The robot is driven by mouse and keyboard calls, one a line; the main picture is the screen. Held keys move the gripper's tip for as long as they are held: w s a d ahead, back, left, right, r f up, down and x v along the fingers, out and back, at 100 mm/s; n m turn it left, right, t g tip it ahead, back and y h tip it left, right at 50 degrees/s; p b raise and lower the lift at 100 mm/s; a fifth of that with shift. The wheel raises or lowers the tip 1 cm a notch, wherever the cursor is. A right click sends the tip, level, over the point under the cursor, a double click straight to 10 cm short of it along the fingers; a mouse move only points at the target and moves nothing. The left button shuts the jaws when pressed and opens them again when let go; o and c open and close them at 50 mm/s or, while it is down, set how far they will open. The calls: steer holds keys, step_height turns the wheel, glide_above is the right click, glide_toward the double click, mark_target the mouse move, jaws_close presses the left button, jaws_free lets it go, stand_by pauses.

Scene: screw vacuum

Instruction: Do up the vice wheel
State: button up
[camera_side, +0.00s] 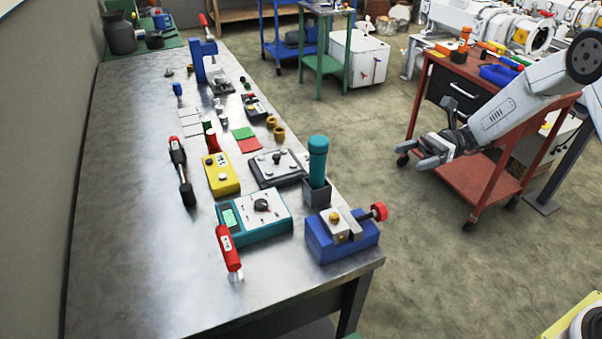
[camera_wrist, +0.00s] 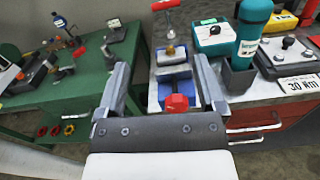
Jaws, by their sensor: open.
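The vice (camera_side: 342,240) has a blue base and grey jaws and sits at the near right corner of the metal bench. Its red wheel (camera_side: 379,211) sticks out past the bench's right edge. In the wrist view the red wheel (camera_wrist: 176,104) shows between my fingers, with the vice (camera_wrist: 172,74) behind it. A brass-coloured round piece sits at the vice jaws. My gripper (camera_side: 440,150) is open and empty, off the bench to the right and apart from the wheel. In the wrist view my gripper (camera_wrist: 160,75) has its two fingers spread wide to either side of the vice.
A teal bottle (camera_side: 318,160) in a dark holder stands close behind the vice. A teal meter (camera_side: 255,217) and a red-handled tool (camera_side: 229,252) lie to its left. A red cart (camera_side: 480,125) stands behind my arm.

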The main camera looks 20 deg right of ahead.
steer(key=shift+a, duration=0.1)
steer(key=shift+c, duration=0.9)
steer(key=n+g+h, duration=0.1)
steer(key=n+h, duration=1.6)
steer(key=n, duration=0.1)
glide_above(381, 204)
steer(key=s, duration=0.1)
step_height(381, 204, down, 5)
steer(key=shift+f, duration=0.1)
steer(key=shift+w+r+n+t+h, duration=0.35)
steer(key=shift+w+n+t+h, duration=0.15)
steer(key=shift+n, duration=0.1)
steer(key=shift+f, duration=3.9)
